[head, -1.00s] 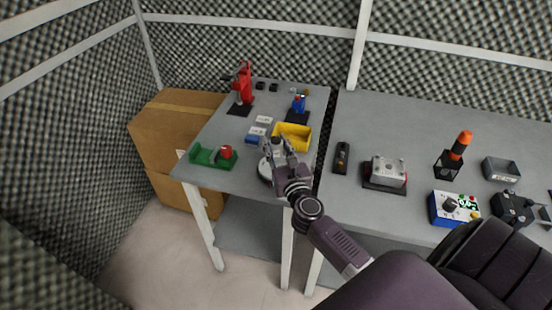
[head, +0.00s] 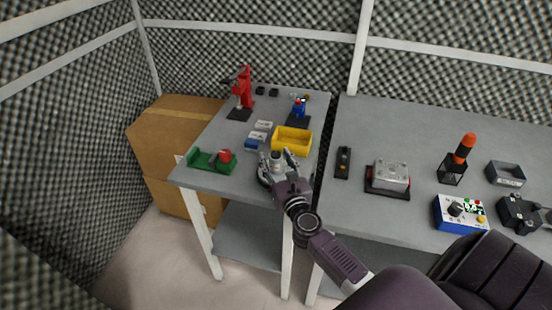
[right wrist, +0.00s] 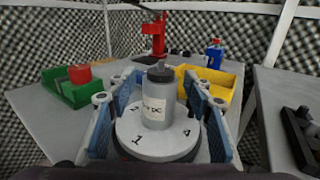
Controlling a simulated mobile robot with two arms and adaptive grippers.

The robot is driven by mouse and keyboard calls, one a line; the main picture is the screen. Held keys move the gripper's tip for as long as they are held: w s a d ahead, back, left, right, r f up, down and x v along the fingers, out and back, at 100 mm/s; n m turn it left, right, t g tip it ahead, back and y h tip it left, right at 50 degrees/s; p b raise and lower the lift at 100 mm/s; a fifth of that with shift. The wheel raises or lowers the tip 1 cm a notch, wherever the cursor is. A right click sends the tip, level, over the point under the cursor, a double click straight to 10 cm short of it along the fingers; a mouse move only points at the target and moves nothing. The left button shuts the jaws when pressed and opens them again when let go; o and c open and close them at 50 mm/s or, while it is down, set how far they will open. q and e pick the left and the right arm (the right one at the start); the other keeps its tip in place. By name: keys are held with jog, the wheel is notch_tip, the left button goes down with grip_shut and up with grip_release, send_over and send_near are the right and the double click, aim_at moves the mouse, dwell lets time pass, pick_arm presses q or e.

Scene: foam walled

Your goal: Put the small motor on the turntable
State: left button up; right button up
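The small motor (right wrist: 158,98) is a grey cylinder with a dark cap, a shaft on top and a white label. It stands upright on the turntable (right wrist: 153,151), a round light disc with numbers around its rim. In the head view the motor (head: 275,160) and the turntable (head: 262,178) show at the near edge of the left table. My right gripper (head: 278,158) is open, its blue-padded fingers (right wrist: 158,90) on either side of the motor with gaps to both. The fingers partly hide the disc. My left gripper is not in view.
A yellow bin (head: 292,141) stands just behind the turntable. A green fixture with a red part (head: 212,160) is to the left. A red press (head: 244,90) and a blue device (head: 298,108) stand farther back. The right table (head: 400,120) holds several devices.

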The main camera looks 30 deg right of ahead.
jog(key=shift+r, duration=0.25)
jog(key=b+v, duration=0.1)
jog(key=v, duration=1)
jog(key=shift+f+b, duration=0.2)
jog(key=shift+b, duration=0.15)
jog(key=shift+s+a+r, duration=0.1)
jog(key=shift+s+a, duration=0.05)
jog(key=shift+s, duration=0.35)
jog(key=shift+a, duration=0.1)
